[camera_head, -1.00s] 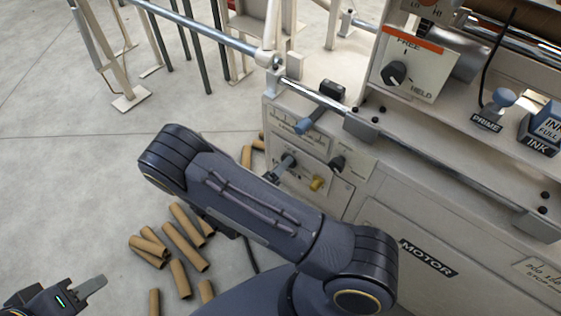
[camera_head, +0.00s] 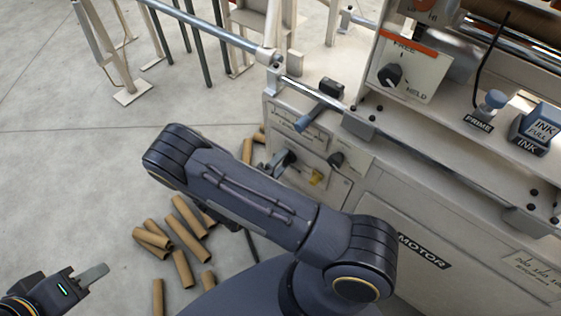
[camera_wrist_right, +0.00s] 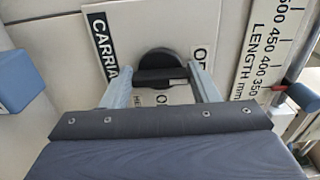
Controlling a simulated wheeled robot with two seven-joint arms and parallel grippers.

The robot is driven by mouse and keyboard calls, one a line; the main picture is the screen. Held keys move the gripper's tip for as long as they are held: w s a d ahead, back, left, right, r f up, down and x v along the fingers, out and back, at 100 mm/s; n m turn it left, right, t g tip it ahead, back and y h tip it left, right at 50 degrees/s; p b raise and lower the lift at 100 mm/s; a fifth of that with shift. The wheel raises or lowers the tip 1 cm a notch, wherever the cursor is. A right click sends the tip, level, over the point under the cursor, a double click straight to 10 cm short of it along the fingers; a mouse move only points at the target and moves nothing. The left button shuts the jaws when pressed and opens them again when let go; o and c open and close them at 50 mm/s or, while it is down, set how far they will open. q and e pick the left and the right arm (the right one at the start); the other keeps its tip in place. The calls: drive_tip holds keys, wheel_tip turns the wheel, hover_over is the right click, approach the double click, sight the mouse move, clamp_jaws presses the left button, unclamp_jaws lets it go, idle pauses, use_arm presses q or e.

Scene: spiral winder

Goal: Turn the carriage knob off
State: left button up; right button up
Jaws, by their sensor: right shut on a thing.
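In the right wrist view the carriage knob (camera_wrist_right: 160,59) is a round black knob with a straight ridge across it. It sits on a white plate (camera_wrist_right: 118,22) with "CARRIA" readable; its other labels are partly hidden. My right gripper (camera_wrist_right: 163,76) is shut on the knob, a grey finger on each side of the ridge. In the head view my right arm (camera_head: 260,200) crosses the middle and hides much of this gripper at the control panel. My left gripper (camera_head: 85,279) is at the lower left corner, away from the machine, only partly in view.
A black knob (camera_head: 337,160) and a yellow knob (camera_head: 318,177) are beside the gripped knob. A blue handle (camera_head: 308,121) sits above on the length scale (camera_head: 289,124). A free/held knob (camera_head: 390,75) is higher up. Cardboard tubes (camera_head: 187,215) lie on the floor.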

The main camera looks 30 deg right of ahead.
drive_tip(key=o, duration=1)
drive_tip(key=shift+a, duration=0.1)
drive_tip(key=v, duration=0.7)
drive_tip(key=shift+s+a, duration=0.1)
drive_tip(key=shift+a, duration=0.2)
